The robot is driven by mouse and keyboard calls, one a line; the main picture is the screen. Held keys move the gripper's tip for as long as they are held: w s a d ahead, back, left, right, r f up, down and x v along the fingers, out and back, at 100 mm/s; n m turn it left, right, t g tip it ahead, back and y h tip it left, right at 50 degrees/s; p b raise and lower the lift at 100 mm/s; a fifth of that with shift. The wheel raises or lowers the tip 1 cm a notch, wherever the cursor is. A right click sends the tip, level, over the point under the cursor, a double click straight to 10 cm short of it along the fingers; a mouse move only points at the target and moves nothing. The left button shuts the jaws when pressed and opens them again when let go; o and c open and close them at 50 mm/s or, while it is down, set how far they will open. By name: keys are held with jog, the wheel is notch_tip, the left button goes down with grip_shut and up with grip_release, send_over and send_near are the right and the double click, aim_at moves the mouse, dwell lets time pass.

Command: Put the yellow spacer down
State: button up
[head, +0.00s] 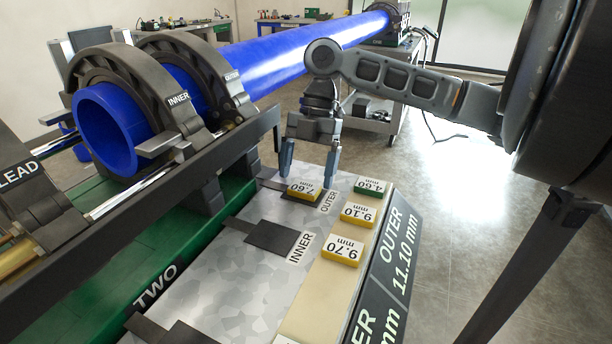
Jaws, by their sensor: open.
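A yellow spacer marked 7.60 mm (304,190) lies on the dark pad beside the OUTER label (329,201) in the head view. My gripper (308,174) is open, with one finger on each side of this spacer and pointing down. I see gaps between the fingers and the spacer, though I cannot tell how far down the fingertips reach. Two more yellow spacers, 9.10 mm (358,214) and 9.70 mm (341,251), lie on the beige strip to the right.
A green 4.60 mm spacer (367,186) lies at the strip's far end. The dark pad by the INNER label (271,238) is bare. A blue pipe (107,128) in dark clamp rings (178,75) and a dark rail stand to the left. A sloped sign (394,262) edges the right.

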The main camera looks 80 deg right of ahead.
jog(key=w+v, duration=0.1)
jog(key=v, duration=0.9)
jog(key=shift+s+r, duration=0.2)
jog(key=shift+s, duration=0.3)
